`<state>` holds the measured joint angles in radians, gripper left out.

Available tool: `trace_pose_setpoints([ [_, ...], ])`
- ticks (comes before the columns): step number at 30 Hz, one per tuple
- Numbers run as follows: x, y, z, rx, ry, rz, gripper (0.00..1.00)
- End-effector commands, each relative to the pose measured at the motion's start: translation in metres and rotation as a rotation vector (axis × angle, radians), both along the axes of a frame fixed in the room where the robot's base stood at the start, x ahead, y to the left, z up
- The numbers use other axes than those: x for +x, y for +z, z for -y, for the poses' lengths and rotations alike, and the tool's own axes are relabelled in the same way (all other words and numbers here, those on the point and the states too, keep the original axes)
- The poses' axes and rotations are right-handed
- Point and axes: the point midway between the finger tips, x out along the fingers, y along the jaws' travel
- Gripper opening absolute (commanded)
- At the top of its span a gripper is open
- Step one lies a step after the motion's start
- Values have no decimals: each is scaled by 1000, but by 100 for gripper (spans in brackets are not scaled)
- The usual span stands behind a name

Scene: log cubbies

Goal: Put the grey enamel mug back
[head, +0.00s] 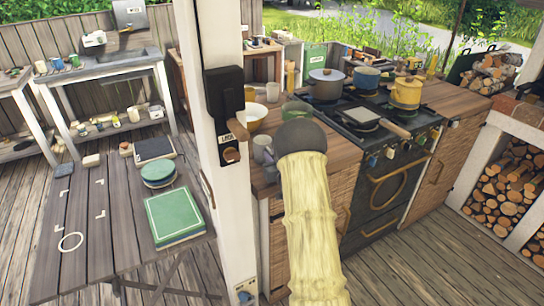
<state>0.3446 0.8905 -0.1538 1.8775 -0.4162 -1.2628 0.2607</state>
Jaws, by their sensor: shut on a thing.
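A small grey mug (263,150) shows at the left end of the wooden counter, beside the dark round end of my arm. I cannot tell whether it is the grey enamel mug. A pale mug (273,92) stands farther back on the counter. My arm, in a pale yellow sleeve, reaches up from the bottom middle of the head view. Its dark end hides part of the counter's front left. The jaws are hidden, so I see neither the fingers nor anything between them.
A white post (222,190) stands left of the counter. A stove (385,135) with pots is at the right. A slatted table (100,225) with green boxes (175,215) is at the left. A back bench (100,65) holds several small cups. Bare decking lies front right.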

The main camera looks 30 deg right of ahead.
Motion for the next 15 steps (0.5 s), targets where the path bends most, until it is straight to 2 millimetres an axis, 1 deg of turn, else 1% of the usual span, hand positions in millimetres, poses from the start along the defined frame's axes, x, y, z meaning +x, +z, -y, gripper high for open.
trace_pose_setpoints([
  [6,0,-2,-1,0,1,2,0],
  [7,0,-2,-1,0,1,0,13],
  [10,0,-1,0,0,1,0,32],
  [15,0,-1,0,0,1,0,33],
])
